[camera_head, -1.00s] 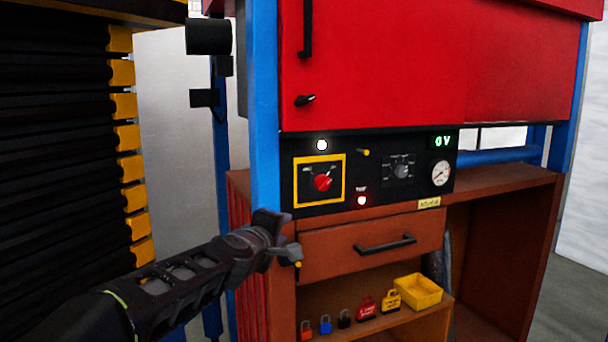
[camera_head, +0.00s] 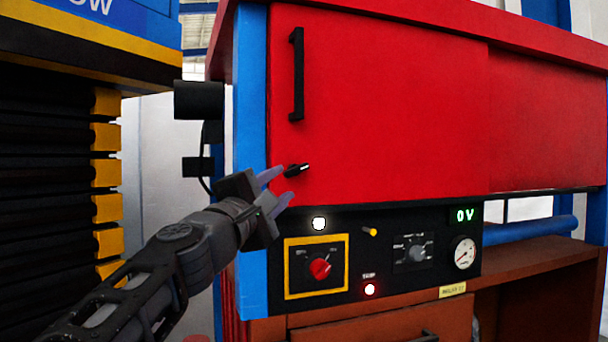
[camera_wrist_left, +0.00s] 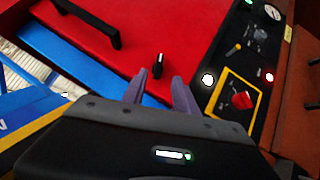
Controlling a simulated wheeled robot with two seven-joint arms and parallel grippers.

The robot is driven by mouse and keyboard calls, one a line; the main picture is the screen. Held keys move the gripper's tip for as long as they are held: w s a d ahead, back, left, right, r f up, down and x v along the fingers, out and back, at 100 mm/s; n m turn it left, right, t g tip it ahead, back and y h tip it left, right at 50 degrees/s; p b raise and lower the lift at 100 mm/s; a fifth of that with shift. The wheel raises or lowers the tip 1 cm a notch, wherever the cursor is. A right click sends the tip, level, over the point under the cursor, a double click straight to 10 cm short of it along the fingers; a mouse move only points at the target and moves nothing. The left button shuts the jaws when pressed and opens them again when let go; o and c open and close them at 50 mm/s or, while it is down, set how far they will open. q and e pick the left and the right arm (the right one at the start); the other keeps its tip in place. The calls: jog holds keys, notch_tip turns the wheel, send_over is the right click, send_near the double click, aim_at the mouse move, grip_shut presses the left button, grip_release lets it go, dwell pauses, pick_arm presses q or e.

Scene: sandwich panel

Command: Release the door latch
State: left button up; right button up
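The door latch (camera_head: 297,170) is a small black knob with a white mark, low on the left part of the red door (camera_head: 390,110). A black vertical handle (camera_head: 297,74) is above it. My left gripper (camera_head: 279,184) is open, its two fingers pointing at the latch from the lower left. In the left wrist view the latch (camera_wrist_left: 158,66) shows just beyond and between the fingertips (camera_wrist_left: 159,84), apart from them as far as I can tell. The gap between the fingers looks empty. My right gripper is not in view.
Below the door is a black panel with a red rotary switch (camera_head: 320,268) on a yellow-framed plate, a lit red lamp (camera_head: 370,289), a gauge (camera_head: 462,252) and a display reading 0 V (camera_head: 465,215). A blue post (camera_head: 252,150) stands left of the door.

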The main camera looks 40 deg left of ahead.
aim_at(295, 172)
pick_arm(q)
jog(key=p+x, duration=0.2)
jog(key=x, duration=0.5)
jog(key=shift+w+a+r, duration=0.1)
jog(key=shift+r, duration=0.1)
dwell(0.4)
grip_shut()
